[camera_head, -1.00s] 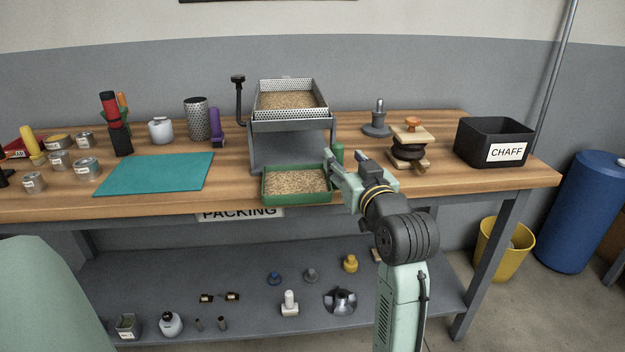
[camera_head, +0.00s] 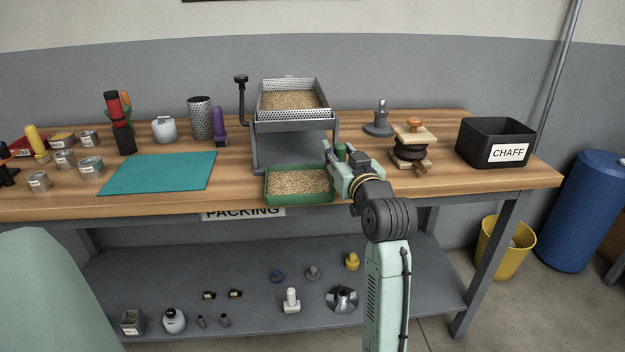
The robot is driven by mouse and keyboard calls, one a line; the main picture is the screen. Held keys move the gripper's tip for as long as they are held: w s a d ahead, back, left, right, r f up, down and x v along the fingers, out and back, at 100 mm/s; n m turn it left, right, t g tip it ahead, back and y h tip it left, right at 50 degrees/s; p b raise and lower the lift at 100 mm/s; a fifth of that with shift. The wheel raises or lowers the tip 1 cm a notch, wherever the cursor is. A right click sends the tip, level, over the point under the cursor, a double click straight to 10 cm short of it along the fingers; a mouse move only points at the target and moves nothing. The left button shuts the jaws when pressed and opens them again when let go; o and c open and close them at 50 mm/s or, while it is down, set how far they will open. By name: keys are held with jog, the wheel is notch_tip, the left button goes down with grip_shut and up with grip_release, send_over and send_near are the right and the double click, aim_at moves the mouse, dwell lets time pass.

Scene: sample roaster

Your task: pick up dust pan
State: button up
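A green, shallow tray (camera_head: 299,202) holding tan grains sits on the bench under the front of the metal sieve stand; it is the most pan-like thing in view. My gripper (camera_head: 341,157) is at the tray's right side. Its fingers appear spread, one on each side of the post, and I see no clear contact. The gripper body hides the post's lower part and the tray's right rear corner.
The metal stand (camera_head: 255,146) carries a perforated tray (camera_head: 292,113) just behind my gripper. A wooden stamp-like piece (camera_head: 413,133) and black CHAFF bin (camera_head: 494,141) stand to the right. A teal mat (camera_head: 157,173) lies left. Bare bench lies right of my gripper.

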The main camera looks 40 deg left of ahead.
grip_shut()
jog(key=shift+r, duration=0.1)
dwell(0.4)
